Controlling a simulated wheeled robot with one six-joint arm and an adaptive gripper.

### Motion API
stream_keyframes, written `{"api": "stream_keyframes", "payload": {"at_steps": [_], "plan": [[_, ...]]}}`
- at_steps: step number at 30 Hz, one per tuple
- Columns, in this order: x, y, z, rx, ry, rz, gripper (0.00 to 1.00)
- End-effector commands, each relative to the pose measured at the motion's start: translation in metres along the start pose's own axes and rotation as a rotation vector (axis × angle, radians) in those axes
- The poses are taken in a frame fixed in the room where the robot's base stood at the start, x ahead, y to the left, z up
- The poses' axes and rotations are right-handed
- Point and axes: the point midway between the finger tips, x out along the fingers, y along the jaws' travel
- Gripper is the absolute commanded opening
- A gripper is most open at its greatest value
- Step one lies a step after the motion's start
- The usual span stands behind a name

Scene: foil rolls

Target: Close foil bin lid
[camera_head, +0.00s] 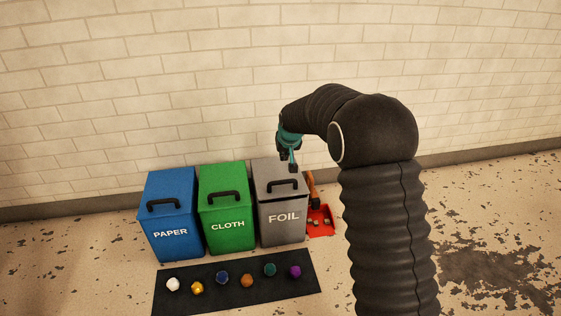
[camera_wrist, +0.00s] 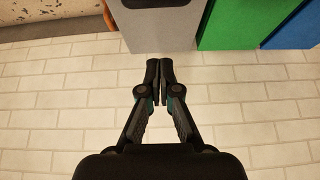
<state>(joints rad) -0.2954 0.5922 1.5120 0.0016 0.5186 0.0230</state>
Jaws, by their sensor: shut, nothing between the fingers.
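The grey FOIL bin (camera_head: 283,218) stands at the right end of a row of three bins. Its lid (camera_head: 268,171) appears down, level with the neighbouring lids, with a black handle (camera_head: 284,183) near its front edge. My gripper (camera_head: 292,167) is over the back part of this lid. In the wrist view my gripper (camera_wrist: 160,64) has its two fingertips together with nothing between them. The tips show by the edge of the grey bin (camera_wrist: 162,32), against the brick wall. I cannot tell whether they touch the lid.
The green CLOTH bin (camera_head: 227,229) and blue PAPER bin (camera_head: 170,237) stand close on the left. A red dustpan (camera_head: 321,227) and brown-handled brush (camera_head: 312,188) are at the right. A black mat (camera_head: 236,299) with several coloured balls lies in front. The brick wall (camera_head: 215,80) is behind.

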Motion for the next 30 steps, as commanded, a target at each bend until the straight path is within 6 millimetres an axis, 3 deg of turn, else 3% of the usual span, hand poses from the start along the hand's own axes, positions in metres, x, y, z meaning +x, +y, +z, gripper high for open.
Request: {"api": "stream_keyframes", "payload": {"at_steps": [15,21,30], "plan": [[0.093,0.000,0.003,0.000,-0.001,0.000,0.00],[0.110,-0.001,0.022,-0.001,-0.001,-0.001,0.00],[0.116,-0.002,0.028,-0.002,0.001,-0.002,0.00]]}}
